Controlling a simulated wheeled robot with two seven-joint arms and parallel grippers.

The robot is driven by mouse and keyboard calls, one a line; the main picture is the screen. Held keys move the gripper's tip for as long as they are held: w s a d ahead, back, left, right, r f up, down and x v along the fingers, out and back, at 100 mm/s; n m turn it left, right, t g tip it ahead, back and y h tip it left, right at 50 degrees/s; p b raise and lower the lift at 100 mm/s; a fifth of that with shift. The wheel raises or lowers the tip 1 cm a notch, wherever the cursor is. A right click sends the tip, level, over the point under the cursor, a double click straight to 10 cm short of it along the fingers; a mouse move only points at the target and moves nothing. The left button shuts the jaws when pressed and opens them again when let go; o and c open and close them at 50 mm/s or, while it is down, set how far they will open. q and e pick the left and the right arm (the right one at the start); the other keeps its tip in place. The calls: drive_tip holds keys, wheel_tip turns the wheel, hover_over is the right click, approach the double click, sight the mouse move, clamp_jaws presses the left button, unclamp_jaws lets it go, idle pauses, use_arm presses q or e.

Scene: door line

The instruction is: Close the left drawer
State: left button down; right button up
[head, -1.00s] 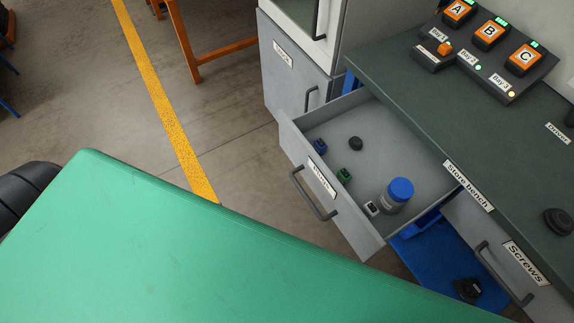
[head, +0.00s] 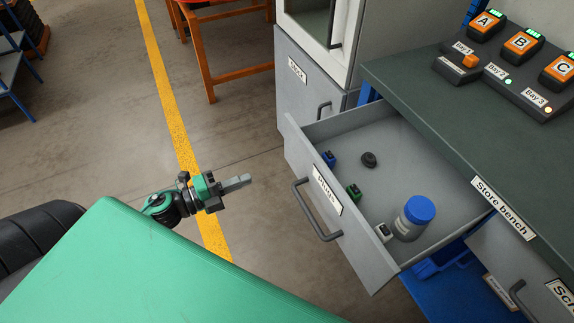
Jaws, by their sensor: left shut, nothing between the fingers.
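The left drawer (head: 352,238) of the store bench is pulled far out, its grey front facing me with a dark bar handle (head: 314,212) and a label that I cannot read surely. In it are a grey jar with a blue lid (head: 413,217), a blue block (head: 329,158), a green block (head: 354,192), a dark round knob (head: 369,159) and a small pale block (head: 384,232). My left gripper (head: 244,181) is shut and empty, left of the handle and apart from it. My right gripper is not in view.
The Screws drawer (head: 515,260) is at the lower right. A grey cabinet (head: 298,105) stands behind the drawer. An orange-legged table (head: 207,70) is farther back. Floor beside the yellow line is clear.

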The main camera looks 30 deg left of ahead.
use_arm(q)
drive_tip(key=p, duration=0.1)
approach(297, 159)
drive_tip(key=x, duration=0.5)
drive_tip(key=shift+w+d+r, duration=0.1)
drive_tip(key=shift+w+d, duration=0.05)
drive_tip(key=shift+d, duration=0.05)
drive_tip(key=shift+w+d, duration=0.45)
drive_tip(key=shift+w, duration=0.1)
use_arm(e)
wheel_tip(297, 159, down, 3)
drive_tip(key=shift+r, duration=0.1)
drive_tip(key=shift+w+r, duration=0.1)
